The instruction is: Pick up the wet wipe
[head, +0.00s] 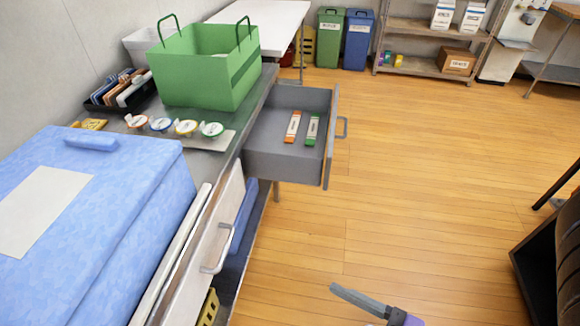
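No thing in view can be made out for certain as the wet wipe. Two slim packets, one orange and white (293,127) and one green and white (312,130), lie side by side in the open grey drawer (265,163); their print is too small to read. A grey and purple part of my arm's end shows at the bottom edge, over the floor, well below and apart from the drawer. Its fingers cannot be made out clearly, so its opening is unclear. It touches none of the packets.
The drawer juts out from the counter. On the counter stand a green bag (205,80), several small lidded cups on a board (222,142), and a black rack (92,103). A blue cloth-covered block (150,195) fills the left. The wooden floor (420,180) right of the drawer is clear.

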